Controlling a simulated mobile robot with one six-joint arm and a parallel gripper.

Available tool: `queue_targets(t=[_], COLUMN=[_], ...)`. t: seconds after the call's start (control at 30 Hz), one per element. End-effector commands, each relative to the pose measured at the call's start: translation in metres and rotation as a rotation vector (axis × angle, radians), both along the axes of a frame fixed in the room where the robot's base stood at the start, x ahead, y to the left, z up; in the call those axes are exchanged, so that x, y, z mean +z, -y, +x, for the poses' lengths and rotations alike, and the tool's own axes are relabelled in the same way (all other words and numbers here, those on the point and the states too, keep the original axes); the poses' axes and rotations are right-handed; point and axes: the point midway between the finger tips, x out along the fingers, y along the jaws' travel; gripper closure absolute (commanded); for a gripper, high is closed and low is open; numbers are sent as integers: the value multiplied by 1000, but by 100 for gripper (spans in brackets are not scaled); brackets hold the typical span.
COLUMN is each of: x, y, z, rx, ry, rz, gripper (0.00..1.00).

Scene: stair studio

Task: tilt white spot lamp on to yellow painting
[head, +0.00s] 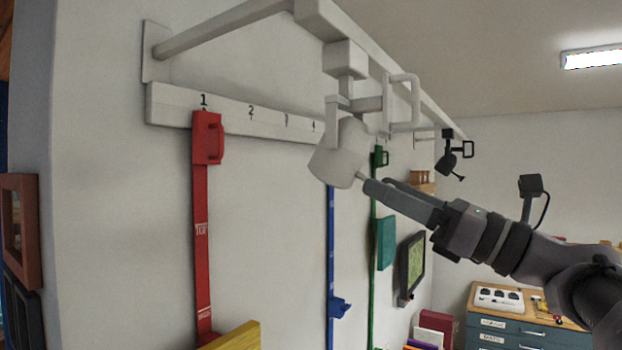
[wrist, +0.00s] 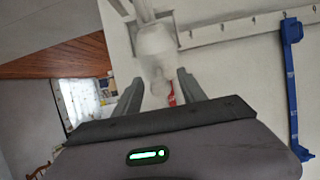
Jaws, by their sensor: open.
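The white spot lamp (head: 338,155) hangs from a white ceiling rail, its head tilted downward. A white loop handle (head: 415,100) sits to its upper right. My gripper (head: 368,184) is at the lower right of the lamp head, close to a small stub on it. In the wrist view the lamp (wrist: 155,42) lies ahead, and its lower end reaches between the open fingers (wrist: 159,77). Contact cannot be told. A yellow edge (head: 238,337) shows at the bottom of the head view; most of it is cut off, so I cannot tell whether it is the yellow painting.
A numbered white rail (head: 240,115) on the wall carries red (head: 201,250), blue (head: 330,240) and green straps. A black spot lamp (head: 447,162) hangs further along. A dark-framed green picture (head: 413,262) is on the wall. A drawer cabinet (head: 510,330) stands at lower right.

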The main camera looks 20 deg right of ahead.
Motion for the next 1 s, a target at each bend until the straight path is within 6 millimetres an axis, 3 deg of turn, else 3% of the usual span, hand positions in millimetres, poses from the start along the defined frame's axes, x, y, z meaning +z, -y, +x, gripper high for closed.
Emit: queue_targets(t=[0.27,0.53,1.0], x=[1,1,1], y=[-2,-2,-2], z=[2,2,2], rx=[0,0,1], ry=[0,0,-1], rz=[0,0,-1], gripper=[52,100,100])
